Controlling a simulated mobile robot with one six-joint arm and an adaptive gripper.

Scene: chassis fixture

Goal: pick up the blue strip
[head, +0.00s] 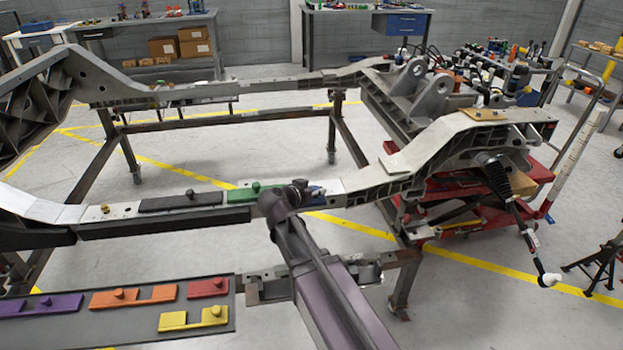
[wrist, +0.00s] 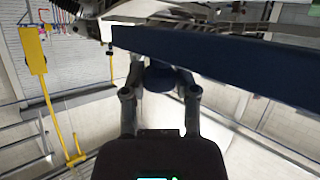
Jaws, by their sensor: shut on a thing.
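The blue strip (wrist: 215,60) runs across the upper part of the wrist view as a long dark blue bar. Its round knob (wrist: 161,77) sits between the two fingers of my gripper (wrist: 160,88), which is shut on it. In the head view my gripper (head: 297,192) is at the chassis rail, just right of the green strip. A small part of the blue strip (head: 316,197) shows beside it; my arm hides the rest. I cannot tell whether the strip touches the rail.
The green strip (head: 247,193) and a black strip (head: 181,202) lie along the rail (head: 118,211). A grey tray (head: 120,325) at the front left holds purple (head: 38,305), orange (head: 133,296), red (head: 207,288) and yellow (head: 193,319) strips. A red lift (head: 470,205) stands at right.

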